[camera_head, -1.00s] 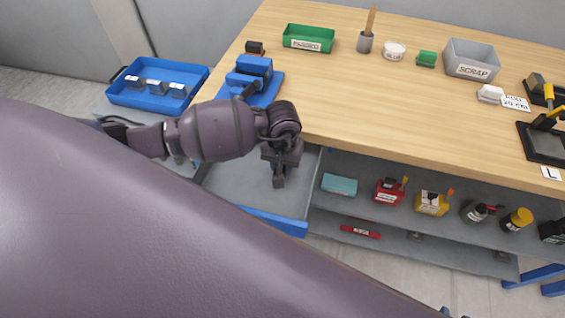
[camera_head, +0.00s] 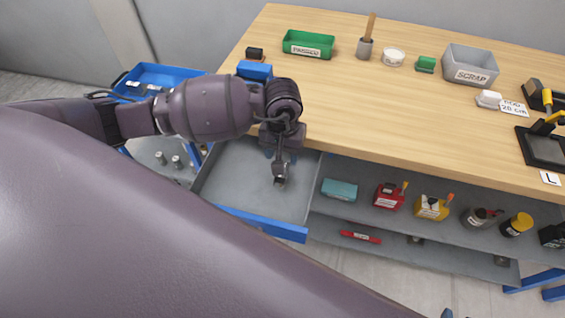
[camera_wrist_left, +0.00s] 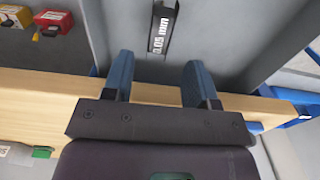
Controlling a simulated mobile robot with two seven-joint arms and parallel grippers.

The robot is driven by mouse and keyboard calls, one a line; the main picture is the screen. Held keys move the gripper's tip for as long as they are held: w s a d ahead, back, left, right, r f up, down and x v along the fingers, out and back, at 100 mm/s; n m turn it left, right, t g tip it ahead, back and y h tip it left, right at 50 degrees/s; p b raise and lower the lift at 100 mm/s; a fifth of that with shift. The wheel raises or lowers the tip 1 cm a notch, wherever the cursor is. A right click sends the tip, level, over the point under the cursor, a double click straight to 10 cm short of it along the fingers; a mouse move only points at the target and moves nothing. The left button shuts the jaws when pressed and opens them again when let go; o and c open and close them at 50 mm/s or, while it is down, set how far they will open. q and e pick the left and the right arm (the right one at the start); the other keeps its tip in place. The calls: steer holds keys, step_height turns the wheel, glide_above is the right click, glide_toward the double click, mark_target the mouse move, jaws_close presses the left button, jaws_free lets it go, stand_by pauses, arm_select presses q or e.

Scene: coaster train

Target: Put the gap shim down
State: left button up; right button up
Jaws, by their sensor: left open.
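The gap shim (camera_wrist_left: 163,27) is a dark strip with a white label reading 0.05 mm. In the left wrist view it lies on the grey floor of the open drawer, beyond my fingertips and roughly in line with the space between them. My left gripper (camera_wrist_left: 158,62) has its two blue-grey fingers spread with nothing between them. In the head view the left gripper (camera_head: 280,175) hangs over the open drawer (camera_head: 235,170), below the bench's front edge. There the gripper largely hides the shim. My right gripper is not in view.
The wooden bench top (camera_head: 350,120) carries a green tray (camera_head: 308,45), a grey scrap bin (camera_head: 470,65) and a blue fixture (camera_head: 254,71). A shelf right of the drawer holds a teal box (camera_head: 339,189) and several bottles. A blue tray (camera_head: 160,78) stands at left.

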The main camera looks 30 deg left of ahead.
arm_select(q)
steer(key=shift+r, duration=2.45)
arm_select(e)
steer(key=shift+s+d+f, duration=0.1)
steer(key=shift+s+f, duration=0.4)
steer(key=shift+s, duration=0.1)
